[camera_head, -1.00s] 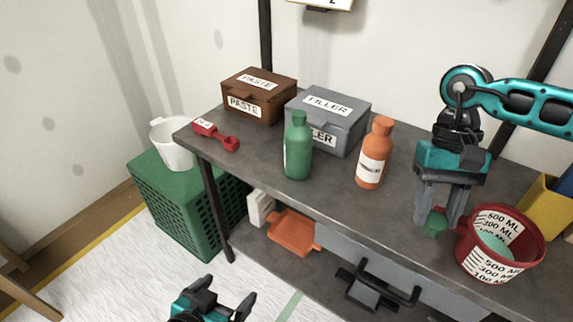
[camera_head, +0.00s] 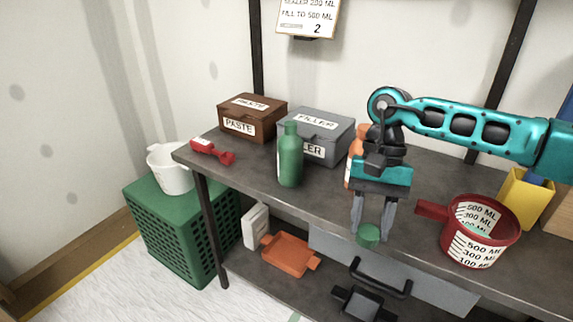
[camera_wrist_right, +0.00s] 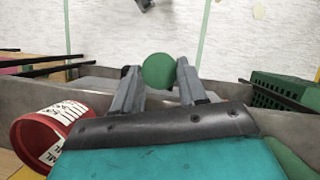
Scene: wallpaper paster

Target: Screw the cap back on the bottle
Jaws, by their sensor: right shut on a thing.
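The green bottle (camera_head: 290,157) stands upright on the dark shelf top, in front of the grey filler box; its mouth shows no separate cap. My right gripper (camera_head: 370,232) is shut on the green cap (camera_head: 368,237), held between its fingertips near the front edge of the shelf, to the right of the bottle. In the right wrist view the round green cap (camera_wrist_right: 159,71) sits between the two fingers. A green shape at the lower right of that view is partly cut off. My left gripper is not in view in the head view now.
An orange bottle (camera_head: 353,160) stands behind my right gripper, partly hidden. A red measuring cup (camera_head: 480,238) is to the right, its handle pointing left. Paste box (camera_head: 252,117), filler box (camera_head: 319,133) and a red scoop (camera_head: 212,151) are at the back and left. Shelf between bottle and gripper is clear.

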